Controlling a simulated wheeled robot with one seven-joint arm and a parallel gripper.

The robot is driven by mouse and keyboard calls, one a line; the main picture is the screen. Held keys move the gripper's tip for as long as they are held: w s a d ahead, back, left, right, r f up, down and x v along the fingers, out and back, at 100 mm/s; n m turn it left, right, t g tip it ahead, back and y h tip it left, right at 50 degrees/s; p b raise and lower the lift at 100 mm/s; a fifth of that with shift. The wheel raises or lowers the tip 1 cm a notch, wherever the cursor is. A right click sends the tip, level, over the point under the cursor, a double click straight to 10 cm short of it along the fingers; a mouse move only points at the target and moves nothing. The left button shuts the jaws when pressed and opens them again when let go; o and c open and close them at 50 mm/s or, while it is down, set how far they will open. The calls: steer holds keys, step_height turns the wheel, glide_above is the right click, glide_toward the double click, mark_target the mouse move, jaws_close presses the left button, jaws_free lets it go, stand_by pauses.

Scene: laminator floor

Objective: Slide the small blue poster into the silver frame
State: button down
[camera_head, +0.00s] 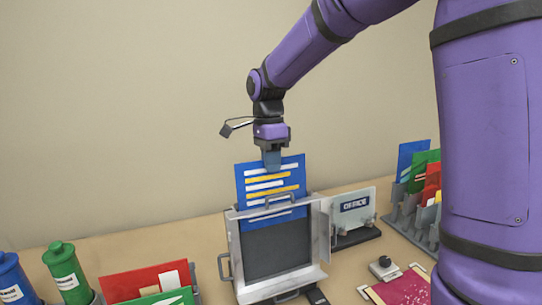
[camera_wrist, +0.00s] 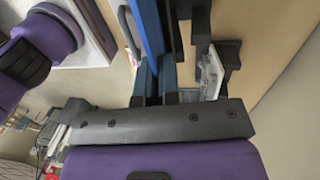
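The blue poster (camera_head: 270,184), with white and yellow stripes, stands upright in the head view. Its upper part rises above the silver frame (camera_head: 232,262), and its lower part shows behind the frame's top bar, over the dark panel. My gripper (camera_head: 272,165) points down and is shut on the poster's top edge. In the wrist view the poster shows nearly edge-on as a blue strip (camera_wrist: 148,30) running to my gripper's fingers (camera_wrist: 156,82). The poster's bottom edge lies within the frame opening, just above the dark area.
A grey rack (camera_head: 408,214) with coloured sheets is further right. A red sheet on a tray (camera_head: 402,289) lies front right. Green (camera_head: 64,270) and blue (camera_head: 12,280) bottles and a folder holder (camera_head: 150,281) stand left.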

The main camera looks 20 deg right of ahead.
mark_target(273, 188)
steer(key=shift+s+f, duration=0.15)
steer(key=shift+f, duration=0.75)
steer(key=shift+s+f, duration=0.2)
steer(key=shift+f, duration=0.75)
steer(key=shift+s+f, duration=0.15)
steer(key=shift+f, duration=0.75)
steer(key=c, duration=1.2)
jaws_free()
steer(key=shift+c, duration=0.2)
step_height(273, 188, up, 10)
steer(key=w, duration=0.2)
steer(key=s+d+r+n+t, duration=0.2)
steer(key=s+n, duration=0.3)
steer(key=s, duration=0.2)
steer(key=s+d+r+n+t, duration=0.2)
steer(key=s+d+r+n, duration=0.15)
steer(key=s, duration=0.45)
steer(key=s+d+f+n+t, duration=0.1)
steer(key=s+f+n+t, duration=0.2)
steer(key=s+n, duration=0.6)
steer(key=shift+s+d+f, duration=0.2)
steer(key=shift+s+f, duration=0.5)
steer(key=shift+s, duration=0.85)
steer(key=shift+n, duration=0.25)
